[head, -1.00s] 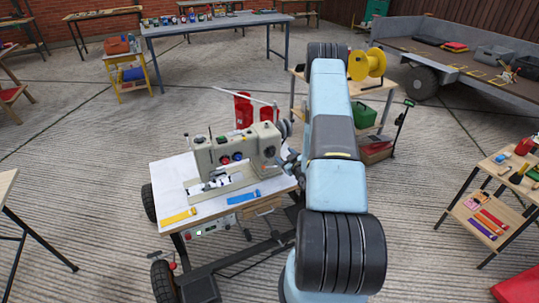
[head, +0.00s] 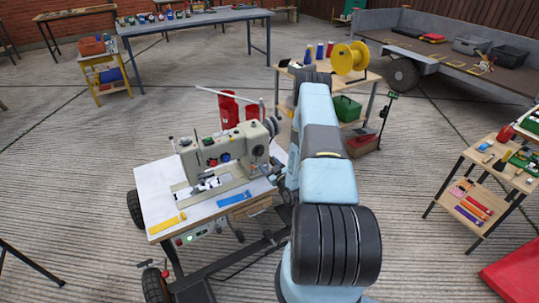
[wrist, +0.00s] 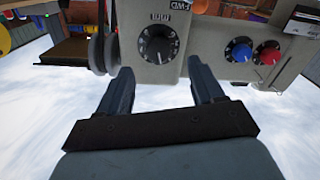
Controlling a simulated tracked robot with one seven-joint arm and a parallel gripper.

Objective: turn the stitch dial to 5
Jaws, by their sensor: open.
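A cream sewing machine (head: 227,146) stands on a white-topped table (head: 154,190). In the wrist view a large black dial (wrist: 158,45) with white marks sits on its panel, under a small label that seems to read MM. Its pointer setting is too small to read. My gripper (wrist: 160,76) is open, with its two dark fingers below and to either side of this dial. No contact with the dial shows. In the head view my gripper (head: 272,172) is at the right end of the machine, partly hidden by my arm.
A blue dial (wrist: 238,49) and a red dial (wrist: 267,53) lie right of the black dial. A handwheel (wrist: 103,52) is at its left. A yellow strip (head: 167,224) and a blue strip (head: 234,198) lie on the table's front.

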